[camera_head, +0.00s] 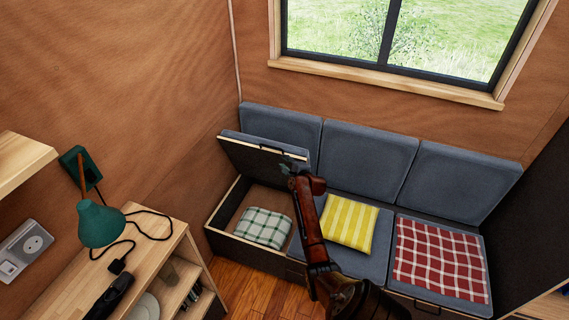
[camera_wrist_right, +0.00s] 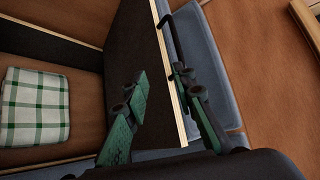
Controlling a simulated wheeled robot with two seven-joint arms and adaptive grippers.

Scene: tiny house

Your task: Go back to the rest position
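My right gripper (camera_head: 291,166) is at the raised lid (camera_head: 250,158) of the left seat compartment. In the right wrist view the fingers of the right gripper (camera_wrist_right: 168,98) are spread, one on each side of the lid's edge (camera_wrist_right: 166,75). The left finger stands apart from the lid's dark inner face; the other is close to the dark handle (camera_wrist_right: 178,40), and I cannot tell whether it touches. The lid stands tilted up, leaning toward the backrest. A folded green-and-white checked cloth (camera_head: 262,228) lies in the open compartment; it also shows in the wrist view (camera_wrist_right: 36,108). My left gripper is out of view.
A yellow striped cushion (camera_head: 349,223) and a red checked cloth (camera_head: 440,260) lie on the other seats. A wooden desk (camera_head: 72,290) with a green lamp (camera_head: 100,223) stands at the left. Some floor (camera_head: 250,285) is free in front of the bench.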

